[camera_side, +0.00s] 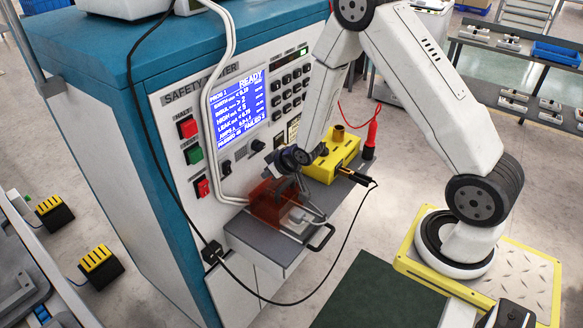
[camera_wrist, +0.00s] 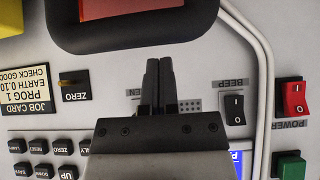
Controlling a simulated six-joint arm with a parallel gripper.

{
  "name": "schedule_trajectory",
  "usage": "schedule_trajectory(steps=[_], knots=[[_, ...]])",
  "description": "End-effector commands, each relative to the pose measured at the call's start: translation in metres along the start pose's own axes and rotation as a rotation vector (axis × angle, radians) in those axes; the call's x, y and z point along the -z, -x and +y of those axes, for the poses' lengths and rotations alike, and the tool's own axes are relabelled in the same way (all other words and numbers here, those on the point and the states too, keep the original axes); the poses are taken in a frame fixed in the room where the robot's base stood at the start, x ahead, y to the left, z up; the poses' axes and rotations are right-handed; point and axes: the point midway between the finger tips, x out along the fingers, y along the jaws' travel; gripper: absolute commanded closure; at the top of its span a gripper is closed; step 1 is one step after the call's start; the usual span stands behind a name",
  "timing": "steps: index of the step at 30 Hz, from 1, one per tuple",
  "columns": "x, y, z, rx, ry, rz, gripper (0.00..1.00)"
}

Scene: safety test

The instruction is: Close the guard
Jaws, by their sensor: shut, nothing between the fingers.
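The guard (camera_side: 268,203) is a see-through red-orange cover on the grey shelf at the front of the safety tester, in the side view. Its exact angle is hard to tell behind my gripper. In the wrist view a dark rounded frame with a red middle, seemingly the guard (camera_wrist: 130,10), fills the top edge. My gripper (camera_wrist: 157,62) is shut and empty, its fingertips at or very near that frame's edge; contact cannot be told. In the side view my wrist hangs over the guard and the fingers are hard to make out. A small white piece (camera_side: 301,216) lies beside the guard.
The tester panel (camera_side: 240,120) stands close behind, with a READY screen, buttons and switches. A yellow box (camera_side: 331,158) and a red probe (camera_side: 372,130) stand right of the guard. A dark handle (camera_side: 321,240) juts from the shelf. Black and white cables hang nearby.

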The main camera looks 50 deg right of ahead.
Motion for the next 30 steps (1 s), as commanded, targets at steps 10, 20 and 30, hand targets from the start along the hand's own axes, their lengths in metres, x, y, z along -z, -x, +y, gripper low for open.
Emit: schedule_trajectory(steps=[10,20,30], knots=[[-0.028,0.017,0.0,0.0,0.0,-0.001,1.0],[-0.034,0.022,0.0,0.0,0.0,0.0,1.0],[-0.038,0.025,0.0,0.0,0.0,-0.002,1.0]])
